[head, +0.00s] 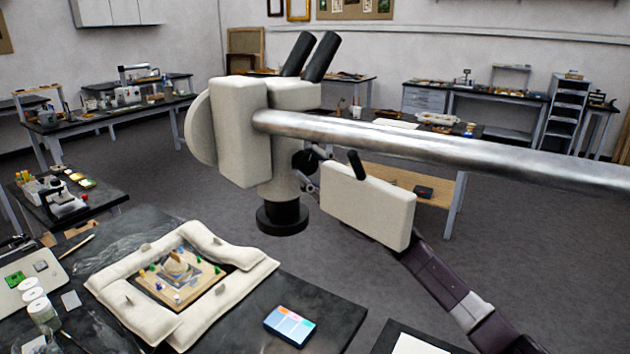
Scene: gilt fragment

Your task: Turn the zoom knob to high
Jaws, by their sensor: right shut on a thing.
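The microscope (245,125) hangs from a thick metal boom at the centre, with two black eyepieces at the top and a black objective ring at the bottom. A dark knob (303,160), which looks like the zoom knob, sits on the right side of its pale body, below the boom. My right gripper (310,169) reaches it from the lower right and is shut on it. A pale block (368,205) with a black lever hides most of this gripper. Any marks on the knob are too small to read. My left gripper is not in view.
Below the microscope, a dark table (335,310) holds a padded cream frame (105,285) around a small gilt fragment (180,268). A colour card (290,326) lies to its right. The boom (450,150) crosses above my right arm. Open floor lies behind.

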